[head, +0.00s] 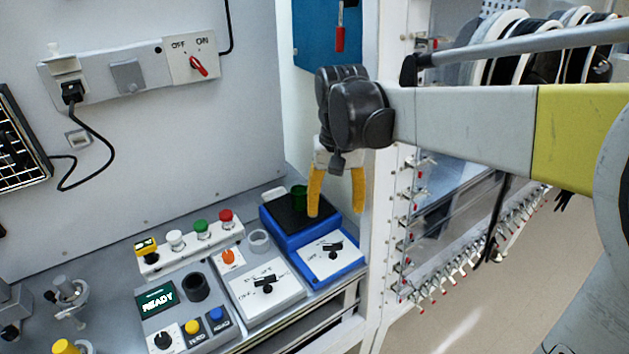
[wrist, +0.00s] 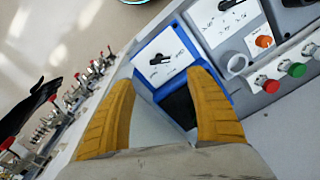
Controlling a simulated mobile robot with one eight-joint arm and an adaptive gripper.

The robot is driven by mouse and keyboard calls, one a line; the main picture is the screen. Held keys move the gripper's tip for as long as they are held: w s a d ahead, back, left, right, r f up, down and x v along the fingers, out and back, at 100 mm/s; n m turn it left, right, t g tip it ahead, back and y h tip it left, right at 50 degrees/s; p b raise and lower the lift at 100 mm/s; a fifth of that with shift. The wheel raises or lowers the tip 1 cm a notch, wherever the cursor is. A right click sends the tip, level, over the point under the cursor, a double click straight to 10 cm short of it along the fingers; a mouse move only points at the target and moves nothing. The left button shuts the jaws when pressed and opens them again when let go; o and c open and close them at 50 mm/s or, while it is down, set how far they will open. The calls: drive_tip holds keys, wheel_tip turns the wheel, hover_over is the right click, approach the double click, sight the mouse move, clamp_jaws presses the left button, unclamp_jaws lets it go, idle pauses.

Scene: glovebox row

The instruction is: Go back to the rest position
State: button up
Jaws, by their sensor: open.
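My gripper (head: 337,193) has two yellow fingers that point down and stand apart, with nothing between them. In the head view it hangs in front of or above the right end of the blue device (head: 279,236); the exact height cannot be told. The blue device has a black top and a white panel with a black knob. In the wrist view the two fingers (wrist: 160,110) frame part of the blue device (wrist: 177,60).
A grey device with a READY screen (head: 158,297) and a white knob panel (head: 266,287) stand left of the blue device. A button strip (head: 190,244) lies behind them. A white post (head: 378,200) and a rack of red-tipped clamps (head: 430,285) stand close on the right.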

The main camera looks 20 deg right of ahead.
idle(0.3)
drive_tip(key=s+f+n+t, duration=0.1)
drive_tip(key=s+n+t, duration=0.1)
drive_tip(key=s+t, duration=0.5)
drive_tip(key=shift+s+f, duration=0.15)
drive_tip(key=shift+s, duration=2.7)
